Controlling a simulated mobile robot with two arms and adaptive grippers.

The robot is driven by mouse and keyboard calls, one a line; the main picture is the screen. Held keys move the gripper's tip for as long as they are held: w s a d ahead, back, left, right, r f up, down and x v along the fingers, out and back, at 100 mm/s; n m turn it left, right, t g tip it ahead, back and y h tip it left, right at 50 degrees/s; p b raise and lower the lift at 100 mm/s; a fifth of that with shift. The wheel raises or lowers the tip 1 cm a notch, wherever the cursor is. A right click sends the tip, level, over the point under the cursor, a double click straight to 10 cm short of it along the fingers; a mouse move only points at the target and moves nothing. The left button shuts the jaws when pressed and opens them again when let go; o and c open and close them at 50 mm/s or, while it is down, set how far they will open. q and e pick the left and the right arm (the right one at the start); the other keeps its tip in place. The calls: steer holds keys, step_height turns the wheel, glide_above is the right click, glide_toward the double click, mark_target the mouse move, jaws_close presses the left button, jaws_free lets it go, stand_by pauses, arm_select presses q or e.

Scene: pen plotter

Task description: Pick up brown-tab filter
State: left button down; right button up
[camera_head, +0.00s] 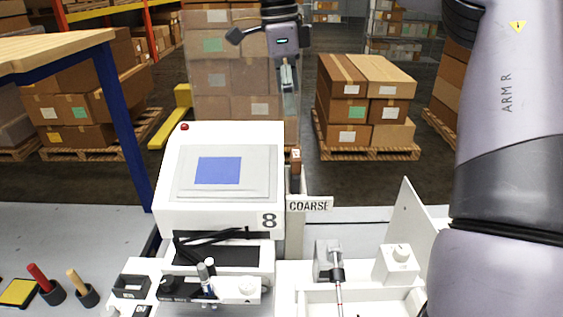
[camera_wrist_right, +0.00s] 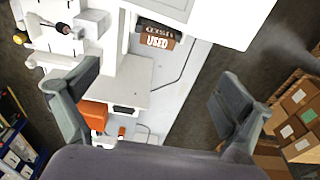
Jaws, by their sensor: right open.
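The brown-tab filter (camera_head: 296,160) stands upright in a narrow slot behind the COARSE sign (camera_head: 309,205), right of the white machine. Only its tab and a dark part below show. In the right wrist view a brown tab (camera_wrist_right: 172,44) marked USED lies at the upper middle, ahead of the fingertips and not between them. My right gripper (camera_head: 288,86) hangs at top centre in the head view, above the tab and apart from it. In the wrist view its two fingers (camera_wrist_right: 155,86) are spread wide with nothing between them. My left gripper is not in view.
The white machine (camera_head: 225,138) marked 8 stands close left of the filter. A grey fixture (camera_head: 327,260) and a white knob box (camera_head: 398,263) stand in front to the right. An upright white panel (camera_head: 411,225) rises beside my right arm. Boxed pallets (camera_head: 365,100) stand behind.

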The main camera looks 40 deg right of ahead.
glide_above(296, 154)
steer(key=f, duration=0.4)
steer(key=shift+w+a+f+p, duration=0.15)
steer(key=shift+a+f+p, duration=0.2)
steer(key=shift+f, duration=0.05)
steer(key=f, duration=0.4)
steer(key=d+f+p, duration=0.1)
steer(key=f, duration=0.1)
steer(key=shift+f, duration=0.25)
steer(key=shift+f+p, duration=0.2)
steer(key=shift+p, duration=0.1)
steer(key=shift+a+f+p, duration=0.1)
steer(key=shift+f+p, duration=0.25)
steer(key=shift+p, duration=0.05)
steer(key=f, duration=0.1)
steer(key=f+p, duration=0.1)
steer(key=f, duration=0.1)
steer(key=shift+d+f, duration=0.25)
steer(key=shift+f, duration=0.4)
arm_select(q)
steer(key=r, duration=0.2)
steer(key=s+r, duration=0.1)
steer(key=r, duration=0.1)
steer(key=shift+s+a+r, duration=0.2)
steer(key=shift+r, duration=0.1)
arm_select(e)
steer(key=shift+c, duration=0.2)
